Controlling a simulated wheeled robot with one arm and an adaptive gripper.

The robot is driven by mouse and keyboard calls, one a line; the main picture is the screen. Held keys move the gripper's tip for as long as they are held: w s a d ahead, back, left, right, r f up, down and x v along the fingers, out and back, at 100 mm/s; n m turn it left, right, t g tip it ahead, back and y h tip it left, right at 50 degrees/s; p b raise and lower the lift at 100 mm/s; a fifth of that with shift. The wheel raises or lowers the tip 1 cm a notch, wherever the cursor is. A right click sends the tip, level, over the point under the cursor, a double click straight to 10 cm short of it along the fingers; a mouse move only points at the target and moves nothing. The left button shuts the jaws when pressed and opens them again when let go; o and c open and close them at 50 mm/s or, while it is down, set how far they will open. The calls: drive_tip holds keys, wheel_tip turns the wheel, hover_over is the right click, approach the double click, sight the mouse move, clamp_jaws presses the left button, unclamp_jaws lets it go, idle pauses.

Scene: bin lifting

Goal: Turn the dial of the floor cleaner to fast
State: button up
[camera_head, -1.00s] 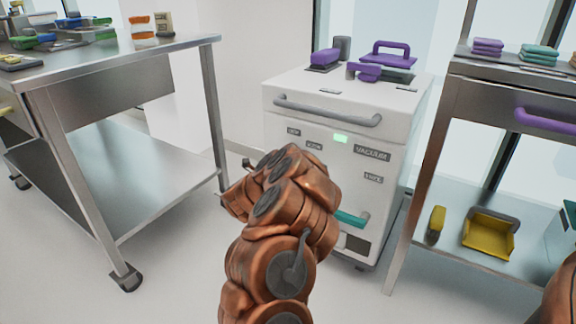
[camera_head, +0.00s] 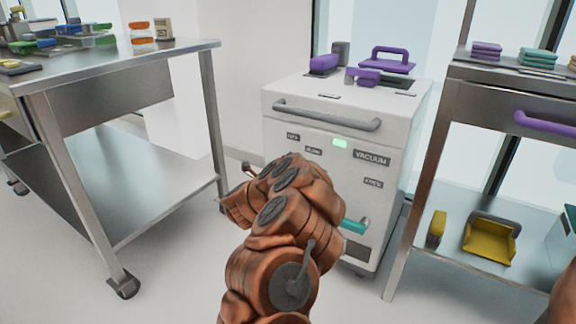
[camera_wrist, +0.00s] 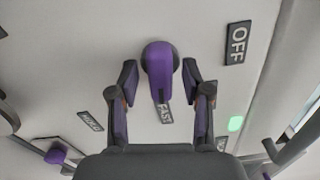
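The floor cleaner (camera_head: 290,97) is a white cabinet in the middle of the head view. Its dial (camera_wrist: 158,60) has a purple grip and a dark base in the wrist view. The grip's purple end points down the picture at the FAST label (camera_wrist: 164,112). The OFF label (camera_wrist: 238,42) is at upper right. My gripper (camera_wrist: 160,74) is open, with one finger on each side of the dial and visible gaps between. In the head view my arm hides the dial and most of my gripper.
A green light (camera_head: 339,142) glows by the VACUUM label (camera_head: 371,157). A teal handle (camera_head: 354,225) is low on the front. A metal table (camera_head: 130,62) stands left and a metal cart (camera_head: 440,130) right. Another purple knob (camera_wrist: 55,155) is at lower left in the wrist view.

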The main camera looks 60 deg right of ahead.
drive_tip(key=shift+a, duration=0.15)
drive_tip(key=a, duration=1.1)
drive_tip(key=shift+s+a, duration=0.25)
drive_tip(key=shift+a, duration=0.15)
